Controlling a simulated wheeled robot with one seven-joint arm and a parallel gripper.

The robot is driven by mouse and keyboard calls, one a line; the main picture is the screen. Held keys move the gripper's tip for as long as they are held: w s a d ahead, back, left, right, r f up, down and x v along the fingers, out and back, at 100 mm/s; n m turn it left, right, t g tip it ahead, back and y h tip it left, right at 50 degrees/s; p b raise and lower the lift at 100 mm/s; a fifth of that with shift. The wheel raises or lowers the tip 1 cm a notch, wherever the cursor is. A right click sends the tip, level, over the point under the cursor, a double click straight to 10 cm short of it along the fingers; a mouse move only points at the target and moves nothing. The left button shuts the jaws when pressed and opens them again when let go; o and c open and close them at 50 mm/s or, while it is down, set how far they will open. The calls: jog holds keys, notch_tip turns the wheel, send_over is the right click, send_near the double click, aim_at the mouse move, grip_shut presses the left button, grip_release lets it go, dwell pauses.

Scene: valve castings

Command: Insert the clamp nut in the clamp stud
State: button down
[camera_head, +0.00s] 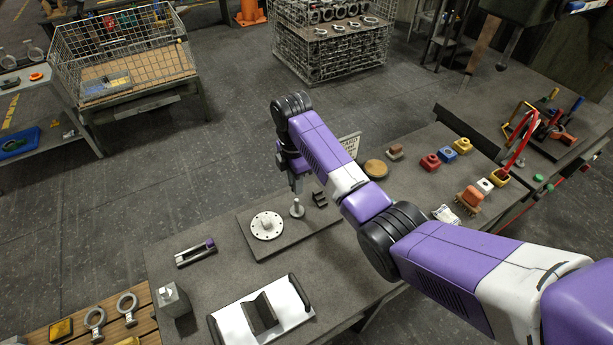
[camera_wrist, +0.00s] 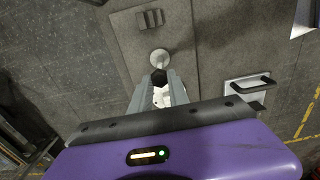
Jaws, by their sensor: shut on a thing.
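The clamp stud (camera_head: 297,209) stands upright with a round grey base on the dark plate (camera_head: 323,222). Its round base also shows just beyond the fingertips in the wrist view (camera_wrist: 160,57). My gripper (camera_head: 297,187) points down right above the stud in the head view. In the wrist view my gripper (camera_wrist: 159,82) is shut on a small dark part, seemingly the clamp nut (camera_wrist: 158,75). The nut is too small to make out in the head view. Whether it touches the stud's top cannot be told.
A white flange with holes (camera_head: 267,225) lies left of the stud on the same plate. A small black block (camera_head: 319,199) is on its right.

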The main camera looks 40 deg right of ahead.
aim_at(296, 200)
jog(key=shift+f, duration=0.1)
jog(key=shift+f+b, duration=1.05)
jog(key=shift+f, duration=0.85)
jog(key=shift+f, duration=0.1)
jog(key=shift+f+b, duration=0.75)
jog(key=shift+f, duration=0.4)
jog(key=shift+f, duration=0.1)
jog(key=shift+f+b, duration=0.85)
jog(key=shift+f, duration=0.5)
jog(key=c, duration=1.2)
grip_release()
jog(key=shift+o, duration=0.2)
